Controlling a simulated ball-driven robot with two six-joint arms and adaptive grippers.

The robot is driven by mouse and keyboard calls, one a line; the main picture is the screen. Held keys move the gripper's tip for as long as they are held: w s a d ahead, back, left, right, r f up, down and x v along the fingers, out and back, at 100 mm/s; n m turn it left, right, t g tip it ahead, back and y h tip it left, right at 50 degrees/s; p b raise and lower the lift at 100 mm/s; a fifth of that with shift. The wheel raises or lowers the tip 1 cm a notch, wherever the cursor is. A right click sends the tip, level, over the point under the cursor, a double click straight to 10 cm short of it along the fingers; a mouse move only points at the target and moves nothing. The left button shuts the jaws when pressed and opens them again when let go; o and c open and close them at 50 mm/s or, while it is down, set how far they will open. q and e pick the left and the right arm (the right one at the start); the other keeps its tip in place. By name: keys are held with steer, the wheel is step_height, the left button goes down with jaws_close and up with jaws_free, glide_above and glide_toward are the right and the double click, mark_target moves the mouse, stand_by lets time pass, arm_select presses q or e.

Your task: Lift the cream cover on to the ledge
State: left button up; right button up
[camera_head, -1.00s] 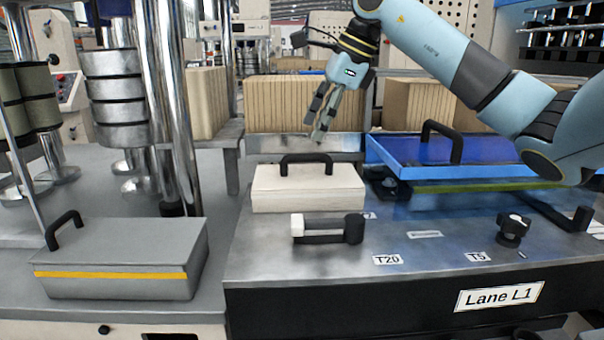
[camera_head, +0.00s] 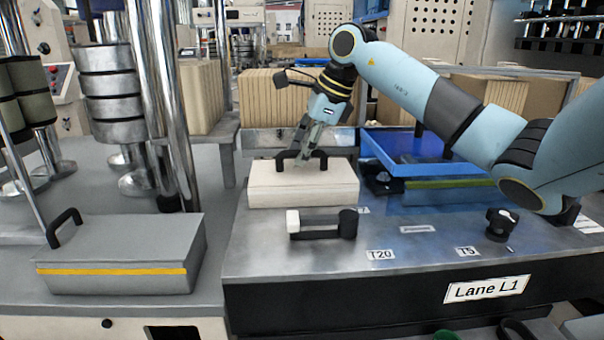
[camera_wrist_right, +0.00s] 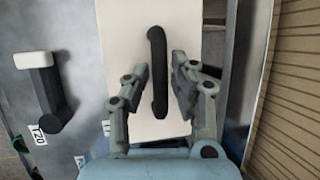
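The cream cover (camera_head: 303,188) is a flat box with a black arched handle (camera_head: 318,155). It sits on the metal bench top and also shows in the right wrist view (camera_wrist_right: 175,128). My right gripper (camera_head: 301,158) is down at the handle, pointing downward. In the right wrist view its two fingers (camera_wrist_right: 161,68) are apart, one on each side of the black handle (camera_wrist_right: 157,50), with gaps visible. A raised metal ledge (camera_head: 290,142) runs behind the cover; I cannot tell if it is the task's ledge. My left gripper is not in view.
A black-and-white handle piece (camera_head: 322,229) lies in front of the cover. A blue tray (camera_head: 415,165) and a black knob (camera_head: 502,224) are to the right. A grey box with a yellow stripe (camera_head: 120,280) stands at left. Cardboard stacks (camera_head: 270,100) stand behind.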

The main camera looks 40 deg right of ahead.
jaws_close()
